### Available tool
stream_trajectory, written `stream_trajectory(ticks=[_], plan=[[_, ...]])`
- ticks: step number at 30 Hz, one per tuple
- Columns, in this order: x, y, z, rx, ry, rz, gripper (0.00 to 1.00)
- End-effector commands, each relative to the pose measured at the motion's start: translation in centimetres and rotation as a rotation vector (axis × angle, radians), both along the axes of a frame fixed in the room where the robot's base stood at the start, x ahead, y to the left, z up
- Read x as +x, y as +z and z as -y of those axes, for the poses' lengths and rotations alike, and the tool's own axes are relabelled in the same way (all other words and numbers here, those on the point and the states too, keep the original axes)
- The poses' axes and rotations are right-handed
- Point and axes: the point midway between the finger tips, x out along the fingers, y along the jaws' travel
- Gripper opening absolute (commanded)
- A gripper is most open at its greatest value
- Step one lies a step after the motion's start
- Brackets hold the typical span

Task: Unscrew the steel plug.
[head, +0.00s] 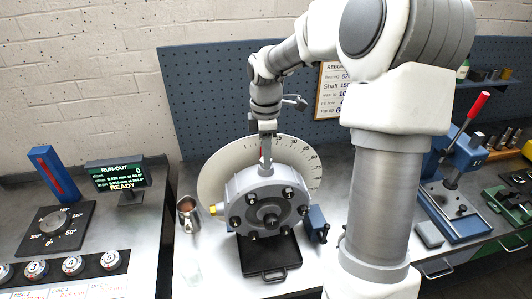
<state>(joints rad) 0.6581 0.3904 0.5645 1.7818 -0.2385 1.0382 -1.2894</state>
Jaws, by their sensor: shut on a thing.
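A grey round gear housing (241,190) with several dark bolts around its face stands on the bench in front of a pale dial disc. My gripper (264,153) points straight down at the top of the housing, in front of the disc. Its jaws are shut at the housing's top, where the steel plug would be. The plug itself is hidden by the fingers, and I cannot tell how far it is screwed in. A brass-coloured fitting (214,208) sticks out of the housing's left side.
A black tray (267,267) lies in front of the housing. A metal cup (188,212) stands to its left and a small blue block (316,222) to its right. A run-out display (118,175) reads READY. A blue press (456,175) stands at the right.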

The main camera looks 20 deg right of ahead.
Motion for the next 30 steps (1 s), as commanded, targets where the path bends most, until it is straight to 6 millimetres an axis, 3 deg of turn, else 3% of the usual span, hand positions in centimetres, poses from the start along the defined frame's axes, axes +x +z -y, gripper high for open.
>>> stream_trajectory(ticks=[19,30], plan=[[-0.05,0.00,0.06,0.001,0.775,-0.003,0.00],[-0.05,0.02,0.05,0.001,0.878,-0.003,0.00]])
